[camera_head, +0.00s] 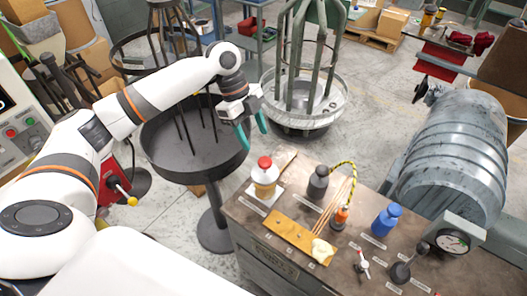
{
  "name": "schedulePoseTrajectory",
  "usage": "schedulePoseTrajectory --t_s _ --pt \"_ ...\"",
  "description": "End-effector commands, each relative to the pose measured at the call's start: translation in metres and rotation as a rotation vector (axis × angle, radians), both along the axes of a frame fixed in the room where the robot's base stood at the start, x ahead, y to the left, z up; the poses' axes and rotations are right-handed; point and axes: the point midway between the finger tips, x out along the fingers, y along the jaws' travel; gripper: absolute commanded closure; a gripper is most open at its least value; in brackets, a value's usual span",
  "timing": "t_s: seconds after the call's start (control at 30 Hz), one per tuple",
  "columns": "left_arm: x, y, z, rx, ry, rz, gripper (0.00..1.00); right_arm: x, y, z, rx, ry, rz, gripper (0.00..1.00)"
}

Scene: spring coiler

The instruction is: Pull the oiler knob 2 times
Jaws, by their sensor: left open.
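A red unit (108,185) stands at the left, partly hidden behind my left arm. A dark lever reaches from it down to the right and ends in a small yellow knob (132,201), which looks like the oiler knob. My left gripper (253,131) has teal fingers that stand apart and empty. It points down above the right rim of a dark round basin, well to the right of and above the knob in the picture. Nothing touches the knob. My right gripper is not in view.
The dark basin (160,172) on a stand lies beyond the knob. A control panel (22,130) stands at far left.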

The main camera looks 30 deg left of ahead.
Motion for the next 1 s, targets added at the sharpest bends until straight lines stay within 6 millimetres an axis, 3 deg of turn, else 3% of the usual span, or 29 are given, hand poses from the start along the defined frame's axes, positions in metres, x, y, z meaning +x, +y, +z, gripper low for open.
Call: schedulePoseTrajectory --t_s 0.17,0.4,0.8,1.0 --pt "-0.003 -0.015 -0.033 -0.001 0.004 -0.001 0.44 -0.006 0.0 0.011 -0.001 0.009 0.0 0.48" --pt "-0.004 -0.027 -0.064 0.0 0.002 0.0 0.44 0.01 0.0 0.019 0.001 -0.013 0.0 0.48" --pt "-0.004 -0.03 -0.073 0.0 0.0 0.001 0.44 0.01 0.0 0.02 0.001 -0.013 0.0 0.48" --pt "-0.004 -0.03 -0.073 0.0 -0.001 0.001 0.75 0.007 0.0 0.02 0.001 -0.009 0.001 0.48"
